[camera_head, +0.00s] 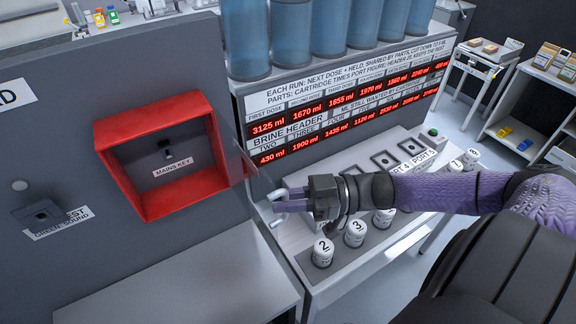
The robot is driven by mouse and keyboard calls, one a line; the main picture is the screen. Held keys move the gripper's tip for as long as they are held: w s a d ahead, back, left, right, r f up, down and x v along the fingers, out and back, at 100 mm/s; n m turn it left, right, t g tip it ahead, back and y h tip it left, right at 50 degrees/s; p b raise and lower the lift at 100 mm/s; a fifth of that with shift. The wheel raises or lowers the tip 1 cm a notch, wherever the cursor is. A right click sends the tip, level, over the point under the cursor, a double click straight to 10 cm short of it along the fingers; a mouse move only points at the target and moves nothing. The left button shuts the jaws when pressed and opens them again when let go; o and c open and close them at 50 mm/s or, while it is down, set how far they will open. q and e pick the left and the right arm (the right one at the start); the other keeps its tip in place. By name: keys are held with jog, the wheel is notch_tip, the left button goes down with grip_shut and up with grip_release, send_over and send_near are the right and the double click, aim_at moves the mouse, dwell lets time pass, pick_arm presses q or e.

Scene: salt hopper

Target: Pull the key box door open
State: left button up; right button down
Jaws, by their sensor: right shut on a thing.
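The red key box (123,171) is fixed to the dark grey wall panel at left. Its front is uncovered, and a small dark key (167,150) shows inside above a "MAINS KEY" label (172,168). A thin clear door (256,172) stands out from the right side of the box, swung open and seen at a steep angle. My right gripper (281,206) is at the door's free edge, shut on what looks like its pale handle (277,194). The exact grip is small and partly hidden by the fingers. My left gripper is not in view.
White numbered cartridges (322,253) stand on the bench just below and right of my right gripper. A red-digit display board (350,115) and blue cylinders (291,35) are behind. A grey ledge (200,275) lies below the box.

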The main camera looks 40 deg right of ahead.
jog(key=shift+d, duration=0.15)
dwell(0.3)
jog(key=c, duration=0.7)
grip_release()
jog(key=shift+w, duration=0.15)
jog(key=v, duration=1)
jog(key=shift+p, duration=0.35)
jog(key=shift+f, duration=0.1)
